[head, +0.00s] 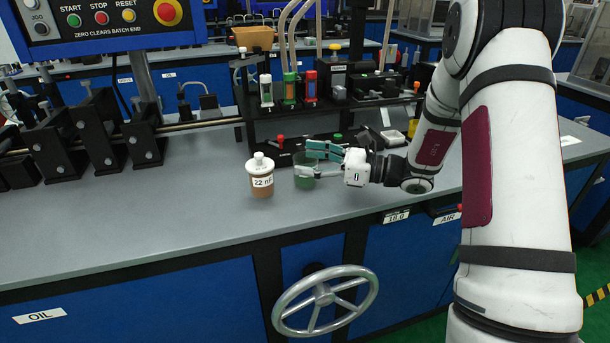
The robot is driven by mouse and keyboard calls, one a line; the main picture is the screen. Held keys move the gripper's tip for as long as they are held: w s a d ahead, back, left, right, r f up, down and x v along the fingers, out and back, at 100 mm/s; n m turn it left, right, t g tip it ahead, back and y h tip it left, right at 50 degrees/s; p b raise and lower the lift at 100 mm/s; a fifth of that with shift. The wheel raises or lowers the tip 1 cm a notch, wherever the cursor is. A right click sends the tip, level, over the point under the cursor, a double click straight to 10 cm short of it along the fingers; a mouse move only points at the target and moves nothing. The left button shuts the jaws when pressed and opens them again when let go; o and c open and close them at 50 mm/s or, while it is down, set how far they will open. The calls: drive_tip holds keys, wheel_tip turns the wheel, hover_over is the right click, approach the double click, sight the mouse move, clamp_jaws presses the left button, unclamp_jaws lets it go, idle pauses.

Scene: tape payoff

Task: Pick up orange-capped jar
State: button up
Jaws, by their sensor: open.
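No jar with a clearly orange cap shows. A jar with a white lid and knob, brownish-orange lower body and a "22 nF" label (262,175) stands upright on the grey bench, left of my gripper. A translucent green jar (304,181) stands right of it; its top is partly hidden by my gripper, so its cap cannot be made out. My gripper (308,160) reaches in from the right, open, with its fingers at the upper part of the green jar. I cannot tell whether they touch it.
A dark rack (290,125) with green and red capped cylinders stands behind the jars. Black brackets (105,135) and a control panel (105,20) are on the left. A handwheel (325,301) sticks out below the bench edge. The bench front-left (150,220) is clear.

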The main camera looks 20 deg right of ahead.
drive_tip(key=shift+w+a, duration=0.45)
drive_tip(key=shift+a, duration=0.15)
drive_tip(key=c, duration=1.5)
drive_tip(key=shift+c, duration=0.4)
drive_tip(key=shift+r, duration=0.2)
